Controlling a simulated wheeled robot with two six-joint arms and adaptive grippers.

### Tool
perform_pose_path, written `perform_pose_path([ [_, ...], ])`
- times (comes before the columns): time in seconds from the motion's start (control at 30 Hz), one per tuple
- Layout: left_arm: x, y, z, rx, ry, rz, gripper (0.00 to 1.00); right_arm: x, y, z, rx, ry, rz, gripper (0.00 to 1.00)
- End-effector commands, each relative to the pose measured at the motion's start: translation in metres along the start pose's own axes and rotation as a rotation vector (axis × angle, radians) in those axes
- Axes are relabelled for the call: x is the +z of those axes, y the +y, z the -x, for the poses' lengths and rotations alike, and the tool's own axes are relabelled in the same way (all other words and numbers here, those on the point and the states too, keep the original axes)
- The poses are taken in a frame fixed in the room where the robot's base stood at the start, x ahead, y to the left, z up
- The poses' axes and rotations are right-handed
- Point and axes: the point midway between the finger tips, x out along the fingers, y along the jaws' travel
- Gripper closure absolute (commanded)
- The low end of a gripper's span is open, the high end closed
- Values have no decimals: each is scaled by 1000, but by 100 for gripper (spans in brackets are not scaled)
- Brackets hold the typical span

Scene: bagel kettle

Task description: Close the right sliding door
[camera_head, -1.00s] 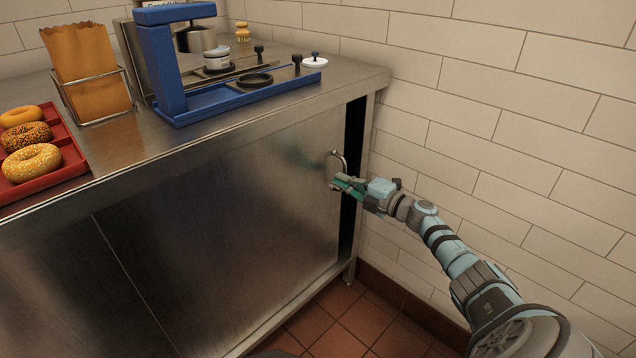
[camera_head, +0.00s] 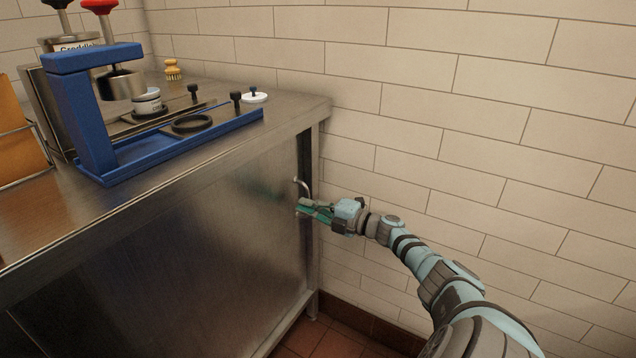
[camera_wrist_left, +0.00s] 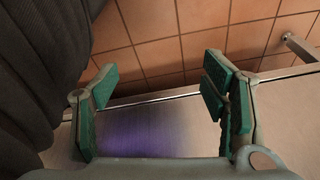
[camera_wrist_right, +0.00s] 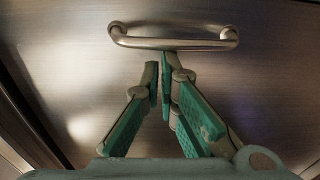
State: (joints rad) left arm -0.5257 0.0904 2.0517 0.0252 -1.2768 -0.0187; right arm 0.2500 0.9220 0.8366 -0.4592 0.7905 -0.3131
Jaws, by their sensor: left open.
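The right sliding door (camera_head: 225,245) is a brushed steel panel on the front of the steel counter. A dark narrow gap (camera_head: 304,158) shows between its right edge and the cabinet's right post. Its curved metal handle (camera_head: 301,186) is near that edge and also shows in the right wrist view (camera_wrist_right: 172,43). My right gripper (camera_head: 304,208) is at the handle, its fingertips (camera_wrist_right: 160,72) together just below the bar in the wrist view, not around it. Whether they touch it is unclear. My left gripper (camera_wrist_left: 158,88) is open and empty, seen only in its wrist view.
The counter top (camera_head: 225,145) holds a blue press stand (camera_head: 85,125), a small brush (camera_head: 172,70) and a paper bag (camera_head: 18,135) in a wire holder. A tiled wall (camera_head: 450,110) stands close on the right. The floor (camera_head: 310,340) has red tiles.

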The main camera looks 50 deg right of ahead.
Motion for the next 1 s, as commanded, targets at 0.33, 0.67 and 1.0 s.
perform_pose_path([
  [0.33,13,-3,-54,1,28,49,33,-31,5,-15,0,16,-1,100],
  [0.67,60,-8,-94,-8,66,110,33,-43,4,38,-7,20,-1,100],
  [1.0,90,-18,-90,-28,17,75,33,-42,1,81,1,20,1,100],
])
